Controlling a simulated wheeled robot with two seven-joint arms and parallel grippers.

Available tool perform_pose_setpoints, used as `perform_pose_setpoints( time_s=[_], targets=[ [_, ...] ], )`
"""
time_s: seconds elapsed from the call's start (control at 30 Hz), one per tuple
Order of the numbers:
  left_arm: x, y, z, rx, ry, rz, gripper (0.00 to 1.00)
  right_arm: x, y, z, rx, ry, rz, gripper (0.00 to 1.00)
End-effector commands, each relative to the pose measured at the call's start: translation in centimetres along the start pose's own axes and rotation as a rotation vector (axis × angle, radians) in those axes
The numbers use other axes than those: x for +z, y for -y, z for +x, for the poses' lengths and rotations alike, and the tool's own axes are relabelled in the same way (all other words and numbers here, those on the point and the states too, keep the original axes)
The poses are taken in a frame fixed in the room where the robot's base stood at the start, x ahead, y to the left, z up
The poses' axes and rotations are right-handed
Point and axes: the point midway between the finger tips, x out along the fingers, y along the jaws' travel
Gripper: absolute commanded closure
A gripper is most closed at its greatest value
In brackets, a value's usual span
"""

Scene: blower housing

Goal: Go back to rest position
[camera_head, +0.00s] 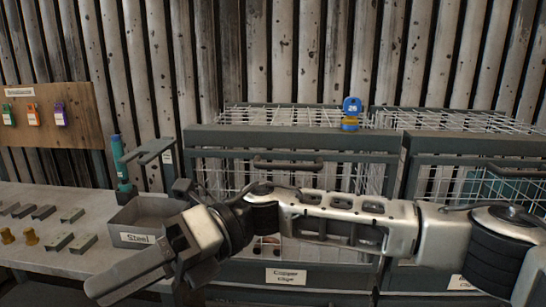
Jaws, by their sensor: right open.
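My right arm comes in from the right and stretches across the wire cages. My right gripper (150,262) is at its left end, in front of the grey bin labelled "Steel" (128,217) and the table's front edge. It is open, and I see nothing held in it. The gripper and wrist hide part of the bin's right side. My left gripper is not in view.
The table (30,245) carries several grey metal blocks (84,243), brass pieces (30,237) and a teal tool (119,160). A wooden tag board (75,102) is at left.

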Motion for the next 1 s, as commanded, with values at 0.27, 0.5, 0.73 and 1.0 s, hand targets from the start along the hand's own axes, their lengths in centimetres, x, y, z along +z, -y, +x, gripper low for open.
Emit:
perform_pose_setpoints(
  time_s=[0.27, 0.5, 0.73, 1.0],
  targets=[
    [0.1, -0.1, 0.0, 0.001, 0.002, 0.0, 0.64, 2.5, 1.5, -0.4, 0.359, 0.6, 0.394, 0.57],
    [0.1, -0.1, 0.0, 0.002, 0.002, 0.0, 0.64, 0.1, 7.8, -7.9, 0.596, 1.132, 0.825, 0.57],
    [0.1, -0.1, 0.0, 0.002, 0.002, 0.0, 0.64, -11.5, 16.7, -15.2, 0.755, 1.652, 1.276, 0.57],
    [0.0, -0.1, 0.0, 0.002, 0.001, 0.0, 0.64, -30.7, 21.9, -18.0, 0.816, 2.175, 1.7, 0.57]
  ],
)
